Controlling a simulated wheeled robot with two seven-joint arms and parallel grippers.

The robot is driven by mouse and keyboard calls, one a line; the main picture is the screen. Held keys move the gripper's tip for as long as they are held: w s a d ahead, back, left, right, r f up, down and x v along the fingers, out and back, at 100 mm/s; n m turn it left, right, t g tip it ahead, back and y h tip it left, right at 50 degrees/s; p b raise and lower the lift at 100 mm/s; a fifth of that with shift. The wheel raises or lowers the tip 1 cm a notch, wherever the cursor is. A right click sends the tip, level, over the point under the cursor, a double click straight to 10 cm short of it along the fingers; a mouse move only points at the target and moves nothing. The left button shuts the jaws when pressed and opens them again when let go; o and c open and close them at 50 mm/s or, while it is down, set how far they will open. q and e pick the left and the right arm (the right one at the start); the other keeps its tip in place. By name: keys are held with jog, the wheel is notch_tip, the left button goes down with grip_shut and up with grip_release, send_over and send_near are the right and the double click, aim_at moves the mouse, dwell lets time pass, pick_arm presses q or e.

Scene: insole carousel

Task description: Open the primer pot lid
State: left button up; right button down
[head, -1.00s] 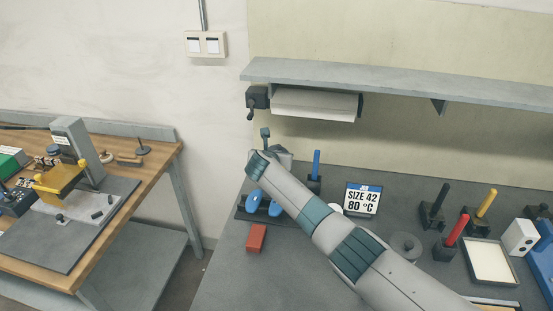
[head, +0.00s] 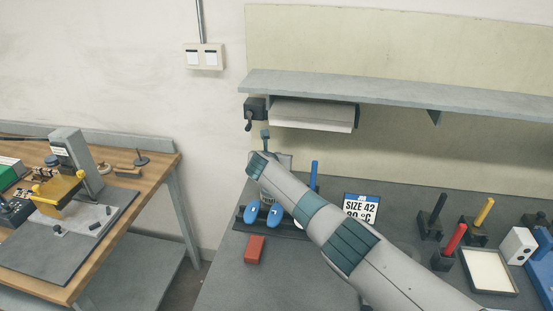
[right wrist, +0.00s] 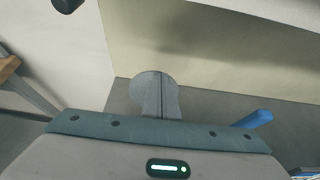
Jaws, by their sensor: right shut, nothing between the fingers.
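A grey rounded piece (head: 285,161) shows behind my right wrist in the head view. In the right wrist view a grey disc (right wrist: 147,86) stands just behind my fingers; it may be the primer pot or its lid, but I cannot tell which. My right gripper (right wrist: 161,94) is shut and empty, in front of the disc; I cannot tell whether they touch. In the head view its fingers are hidden by my arm. My left gripper is not in view.
Two blue insole shapes (head: 275,214) and a red block (head: 255,249) lie near my right arm. A blue handle (head: 314,174) also shows in the right wrist view (right wrist: 254,119). A sign (head: 361,207) stands right; a paper roll (head: 311,116) hangs under the shelf (head: 345,92).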

jog(key=shift+w+d+r, duration=0.1)
jog(key=shift+w+d, duration=0.05)
jog(key=shift+d, duration=0.05)
jog(key=shift+s+a, duration=0.1)
jog(key=shift+s, duration=0.1)
jog(key=b+v, duration=0.2)
jog(key=v, duration=1.5)
jog(key=shift+a, duration=0.1)
